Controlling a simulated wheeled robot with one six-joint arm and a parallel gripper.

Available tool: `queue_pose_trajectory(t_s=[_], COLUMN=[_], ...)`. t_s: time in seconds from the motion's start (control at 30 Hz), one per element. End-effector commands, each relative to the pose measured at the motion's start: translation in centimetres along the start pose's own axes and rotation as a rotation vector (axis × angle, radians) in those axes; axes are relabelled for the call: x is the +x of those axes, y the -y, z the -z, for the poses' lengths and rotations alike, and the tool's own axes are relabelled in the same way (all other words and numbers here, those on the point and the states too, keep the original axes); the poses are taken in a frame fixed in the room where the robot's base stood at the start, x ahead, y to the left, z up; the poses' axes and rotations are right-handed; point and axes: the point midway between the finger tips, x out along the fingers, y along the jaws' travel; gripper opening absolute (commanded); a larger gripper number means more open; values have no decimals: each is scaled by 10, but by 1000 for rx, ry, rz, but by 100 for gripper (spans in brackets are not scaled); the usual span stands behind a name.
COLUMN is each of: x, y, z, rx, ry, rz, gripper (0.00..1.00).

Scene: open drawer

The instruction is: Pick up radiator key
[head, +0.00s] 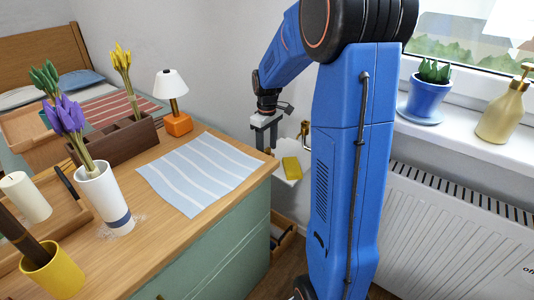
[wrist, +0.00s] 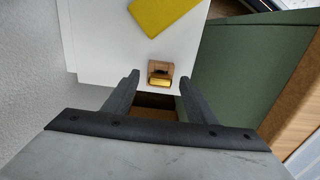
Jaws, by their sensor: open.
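A small brass-coloured piece with a brown block-like part, which looks like the radiator key (wrist: 160,80), shows in the wrist view at the edge of a white surface (wrist: 100,40). It appears between the two dark fingertips of my gripper (wrist: 159,77), with a gap on each side. I cannot tell its height relative to the fingers. In the head view my gripper (head: 265,142) points down beside the dresser's far right corner, open and empty. The key cannot be clearly made out there.
A yellow flat item (head: 291,168) lies on the white surface. A brass fitting (head: 305,129) is near the wall. The green dresser (head: 225,235) with a striped cloth (head: 200,172) stands left; an open drawer (head: 281,240) is low beside it. A radiator (head: 440,235) stands right.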

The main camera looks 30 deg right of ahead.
Motion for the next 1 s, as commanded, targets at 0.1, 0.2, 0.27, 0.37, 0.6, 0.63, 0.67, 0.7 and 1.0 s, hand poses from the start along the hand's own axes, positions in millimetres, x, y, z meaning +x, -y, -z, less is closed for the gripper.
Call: queue_pose_trajectory(t_s=[0.1, 0.2, 0.27, 0.37, 0.6, 0.63, 0.67, 0.7, 1.0], x=[0, 0, 0, 0, -1, -1, -2, -4, -55], y=[0, 0, 0, 0, 0, 0, 0, 0, 0], z=[0, 0, 0, 0, 0, 0, 0, 0, 1], rx=[0, 0, 0, 0, 0, 0, 0, 0, 0], ry=[0, 0, 0, 0, 0, 0, -1, -1, -4], rz=[0, 0, 0, 0, 0, 0, 0, -1, -3], gripper=[52, 40, 25, 8, 8, 8, 8, 8, 8])
